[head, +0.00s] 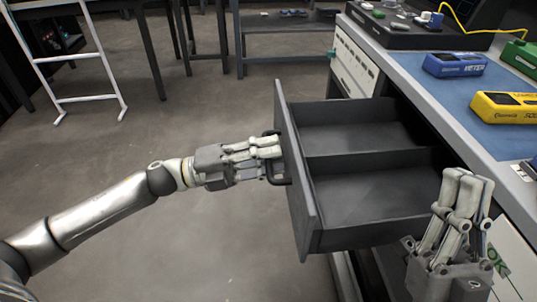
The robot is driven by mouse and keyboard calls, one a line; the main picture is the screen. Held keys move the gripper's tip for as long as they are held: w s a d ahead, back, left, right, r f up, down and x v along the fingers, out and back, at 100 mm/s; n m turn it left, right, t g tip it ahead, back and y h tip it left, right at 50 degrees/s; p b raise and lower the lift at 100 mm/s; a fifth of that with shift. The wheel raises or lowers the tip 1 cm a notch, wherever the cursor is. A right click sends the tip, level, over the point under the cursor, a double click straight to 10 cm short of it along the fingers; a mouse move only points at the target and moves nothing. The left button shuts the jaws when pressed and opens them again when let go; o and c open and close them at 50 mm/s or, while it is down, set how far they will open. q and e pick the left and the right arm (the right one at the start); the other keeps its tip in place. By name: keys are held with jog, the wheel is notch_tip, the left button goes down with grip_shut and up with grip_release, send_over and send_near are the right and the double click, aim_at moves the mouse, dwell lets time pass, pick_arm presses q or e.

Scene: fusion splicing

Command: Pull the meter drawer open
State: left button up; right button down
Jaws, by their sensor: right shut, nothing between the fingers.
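The drawer (292,185) is pulled well out of the bench on the right. Its inside is empty and split by a divider into two compartments. A dark bar handle (280,182) is on its front panel. My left gripper (268,154) is at this handle, its fingers closed around the bar and partly hiding it. My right gripper (464,190) is shut and empty, pointing up by the near right corner of the drawer.
The bench top has a blue mat (425,72), a green device (522,55) and a dark tray (385,32) of small parts. A white frame (75,60) and a grey shelf (285,28) stand behind. The floor left of the drawer is clear.

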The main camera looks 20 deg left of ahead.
pick_arm(q)
jog(key=v, duration=1.2)
jog(key=shift+s, duration=0.1)
dwell(0.6)
